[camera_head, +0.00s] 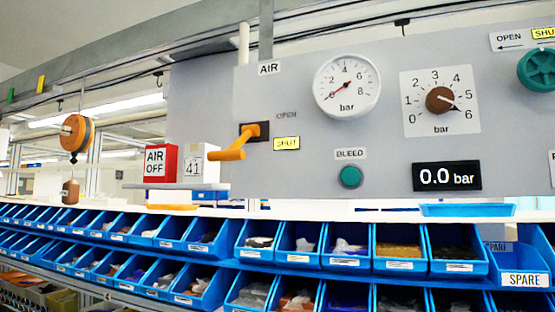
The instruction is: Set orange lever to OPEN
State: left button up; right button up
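The orange lever (238,146) is mounted on the grey panel (300,195) left of centre, under an AIR label (269,69). It comes out of a dark slot plate (259,131) and its handle points down and to the left. A plain grey OPEN label (287,116) is at the upper right of the lever. A bright yellow SHUT label (286,143) is beside it, just below OPEN. Neither of my grippers is in view, and nothing touches the lever.
A pressure gauge (347,86) reads near zero; a display (447,177) shows 0.0 bar. A brown dial (439,100), green BLEED button (350,177) and green knob (537,69) are on the panel. An AIR OFF sign (160,163) stands left of the lever. Blue bins (290,256) fill the front.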

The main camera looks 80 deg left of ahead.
aim_at(234, 153)
jog(key=l+u, duration=0.1)
jog(key=u, duration=2.85)
jog(key=k+j, duration=0.1)
jog(key=k+j+u, duration=0.1)
jog(key=j, duration=0.2)
